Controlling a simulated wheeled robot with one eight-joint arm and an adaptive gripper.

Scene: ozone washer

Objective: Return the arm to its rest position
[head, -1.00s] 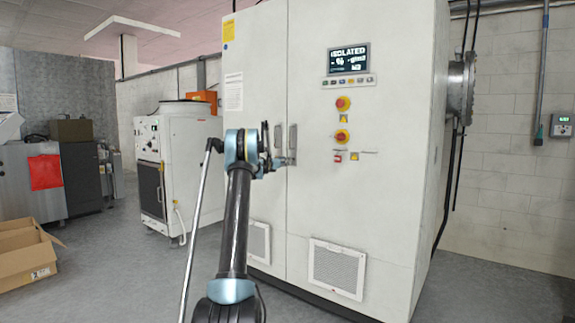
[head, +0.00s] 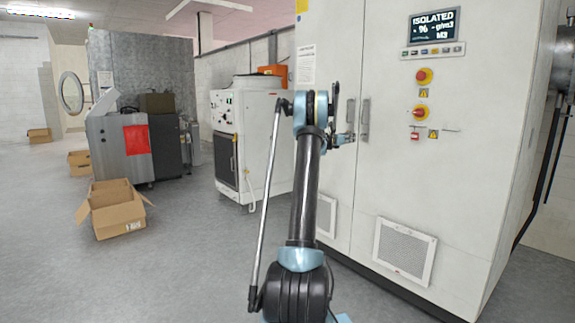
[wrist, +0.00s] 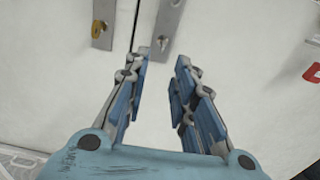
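My arm rises in the middle of the head view, in front of the tall white cabinet (head: 455,185). My gripper (head: 345,138) is at the upper end of the arm, beside the cabinet's door handles (head: 365,120). In the wrist view, the two blue-and-grey fingers of my gripper (wrist: 162,66) stand apart with nothing between them. Beyond the fingertips are the white doors and metal handle plates (wrist: 106,22), one with a yellow lock part. I cannot tell from the head view how far the fingertips are from the door.
The cabinet has an "ISOLATED" display (head: 434,26), red-and-yellow knobs (head: 420,113) and a low vent (head: 404,250). A white machine (head: 253,140) stands left of my arm. An open cardboard box (head: 118,212) lies on the floor farther left. Grey floor around it is clear.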

